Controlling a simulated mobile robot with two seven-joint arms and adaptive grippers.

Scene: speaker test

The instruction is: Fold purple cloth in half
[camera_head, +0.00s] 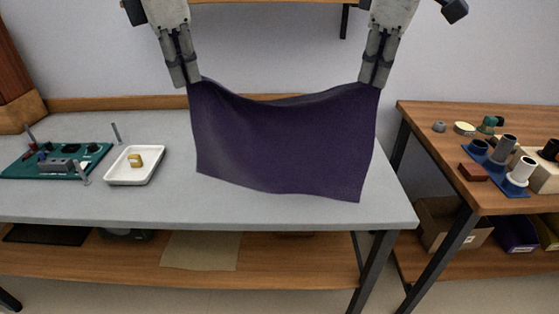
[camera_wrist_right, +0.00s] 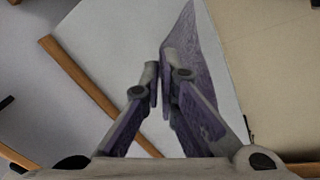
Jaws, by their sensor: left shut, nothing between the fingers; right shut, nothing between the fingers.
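The purple cloth (camera_head: 285,145) hangs spread between my two grippers, in front of and above the grey table top. Its top edge sags in the middle and its lower edge hangs free, lower on the right. My left gripper (camera_head: 186,84) is shut at the cloth's top left corner. My right gripper (camera_head: 371,84) is shut at the top right corner. In the right wrist view, the purple cloth (camera_wrist_right: 200,50) runs up and away from the fingertips of my right gripper (camera_wrist_right: 164,72). The cloth's far side is hidden.
A wooden side table (camera_head: 430,112) with a blue board and cylinders stands at right. The table's front strip is clear.

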